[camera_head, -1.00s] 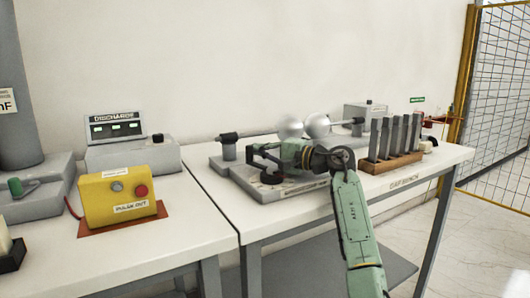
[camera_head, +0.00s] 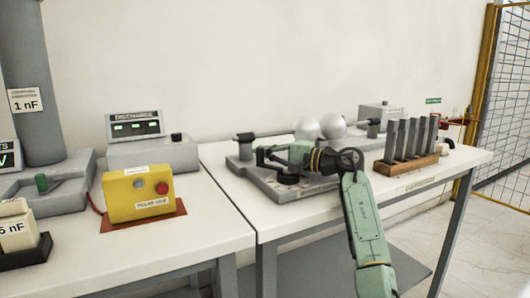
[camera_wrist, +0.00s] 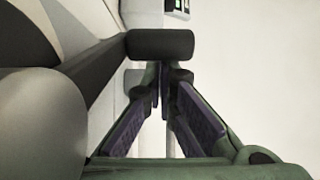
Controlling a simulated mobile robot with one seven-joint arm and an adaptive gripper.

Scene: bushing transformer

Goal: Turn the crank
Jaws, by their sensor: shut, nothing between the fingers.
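The gap bench device (camera_head: 310,190) is a low grey base carrying two pale spheres (camera_head: 306,127) on a horizontal rod. A small dark round part (camera_head: 288,179) sits on its front left under my gripper; I cannot tell whether it is the crank. My gripper (camera_head: 263,155) points left, low over the base, in front of the rod. In the wrist view my fingers (camera_wrist: 165,75) meet at the tips with nothing seen between them. A dark cylinder (camera_wrist: 160,43) shows just beyond the tips; I cannot tell whether they touch it.
A wooden block (camera_head: 406,165) with several upright grey plates stands right of my arm. A yellow box (camera_head: 138,195) with a red button and a grey discharge unit (camera_head: 150,155) stand on the left table. The white table top right of the left table's gap has clear front space.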

